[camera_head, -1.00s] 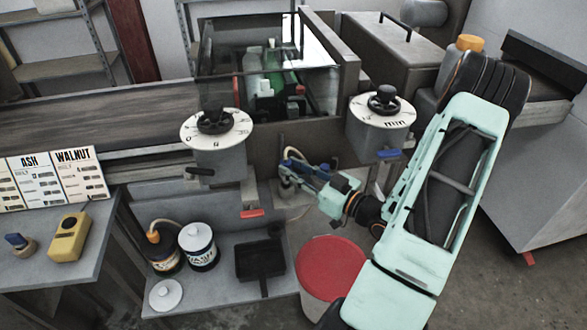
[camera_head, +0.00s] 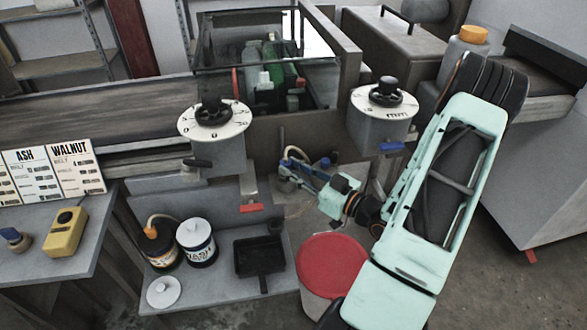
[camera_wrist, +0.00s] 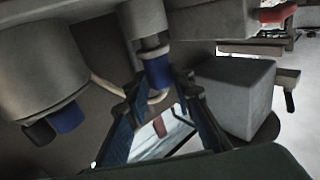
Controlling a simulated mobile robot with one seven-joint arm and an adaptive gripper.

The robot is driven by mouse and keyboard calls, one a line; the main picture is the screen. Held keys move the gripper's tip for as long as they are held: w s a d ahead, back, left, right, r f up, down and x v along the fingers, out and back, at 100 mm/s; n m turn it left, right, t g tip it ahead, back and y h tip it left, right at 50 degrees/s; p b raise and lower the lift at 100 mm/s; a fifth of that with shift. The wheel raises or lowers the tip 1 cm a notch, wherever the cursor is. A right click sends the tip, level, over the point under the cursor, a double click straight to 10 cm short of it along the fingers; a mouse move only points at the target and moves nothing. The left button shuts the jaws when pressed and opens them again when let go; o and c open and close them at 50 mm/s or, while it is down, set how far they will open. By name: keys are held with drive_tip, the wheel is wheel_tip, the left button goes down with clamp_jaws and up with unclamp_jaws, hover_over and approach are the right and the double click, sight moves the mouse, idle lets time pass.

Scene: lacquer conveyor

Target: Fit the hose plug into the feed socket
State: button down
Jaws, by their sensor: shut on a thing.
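My gripper (camera_head: 285,172) reaches left below and between the two dial housings. In the wrist view its fingers (camera_wrist: 157,90) are closed around the lower end of a blue cylindrical hose plug (camera_wrist: 157,72). The plug stands upright, directly under a grey cylindrical fitting (camera_wrist: 151,42), which appears to be the feed socket. The two look in line, with little or no gap; I cannot tell how deep the plug sits.
A grey block (camera_wrist: 238,95) stands close right of the fingers, and a round housing (camera_wrist: 45,65) with a blue knob hangs at left. A red-lidded bucket (camera_head: 332,265) stands below my arm. Cans (camera_head: 197,243) and a black pan (camera_head: 259,256) are on the low shelf.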

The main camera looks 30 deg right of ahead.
drive_tip(key=shift+f+b, duration=0.65)
drive_tip(key=shift+f, duration=0.2)
drive_tip(key=c, duration=1.6)
unclamp_jaws()
drive_tip(key=v, duration=1.2)
